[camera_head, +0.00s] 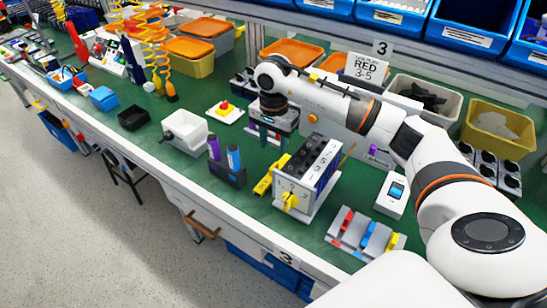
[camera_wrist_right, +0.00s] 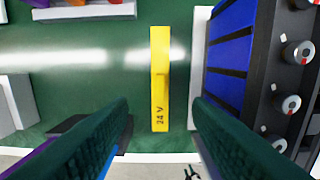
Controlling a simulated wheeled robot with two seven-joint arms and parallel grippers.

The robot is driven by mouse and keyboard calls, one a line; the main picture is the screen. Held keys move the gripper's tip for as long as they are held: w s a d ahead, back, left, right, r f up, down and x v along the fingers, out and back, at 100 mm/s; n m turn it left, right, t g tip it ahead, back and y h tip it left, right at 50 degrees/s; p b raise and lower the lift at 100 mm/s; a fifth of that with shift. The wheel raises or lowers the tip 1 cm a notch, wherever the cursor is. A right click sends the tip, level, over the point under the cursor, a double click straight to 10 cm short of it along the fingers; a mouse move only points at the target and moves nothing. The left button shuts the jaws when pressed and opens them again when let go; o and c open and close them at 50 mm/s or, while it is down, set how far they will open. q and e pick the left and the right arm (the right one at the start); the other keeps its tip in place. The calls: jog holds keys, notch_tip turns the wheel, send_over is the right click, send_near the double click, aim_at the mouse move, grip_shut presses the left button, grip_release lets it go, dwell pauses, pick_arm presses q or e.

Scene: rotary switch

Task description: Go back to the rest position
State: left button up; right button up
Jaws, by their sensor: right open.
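A yellow bar marked 24 V (camera_wrist_right: 160,80) lies on the bench below the gap; in the head view the yellow bar (camera_head: 268,178) is beside the box's left side. The grey box (camera_head: 308,190) has black knobs on top. My left gripper is not in view.
A dark holder (camera_head: 228,176) with purple and blue cylinders stands left of the box. A switch panel (camera_head: 350,236) and white meter (camera_head: 392,194) lie to the right. Bins line the back.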

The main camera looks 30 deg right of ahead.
notch_tip(320, 180, up, 2)
jog(key=shift+r, duration=0.1)
dwell(0.5)
